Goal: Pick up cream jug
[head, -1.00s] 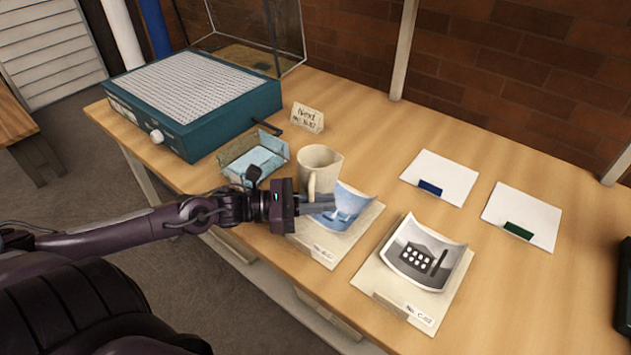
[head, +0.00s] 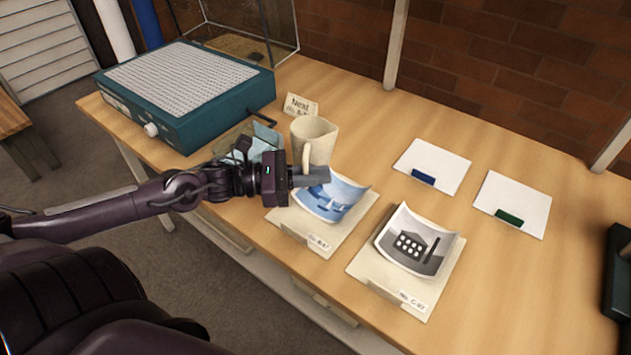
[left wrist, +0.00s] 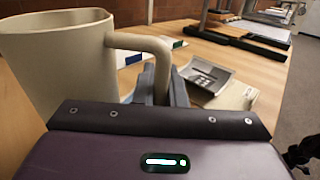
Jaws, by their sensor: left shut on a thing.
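The cream jug (head: 318,138) is upright above the table, behind the blue picture card. It also shows large at the left of the left wrist view (left wrist: 55,60), with its handle (left wrist: 160,62) running down between the fingers. My left gripper (head: 312,177) is shut on the jug's handle. The fingers hide the lower handle, and the jug's base is partly hidden. My right gripper is not in view.
A blue picture card (head: 330,200) and a grey picture card (head: 412,245) lie on folders in front. A teal box (head: 195,125) stands left, by a small sign (head: 300,105). White cards (head: 432,165) lie right.

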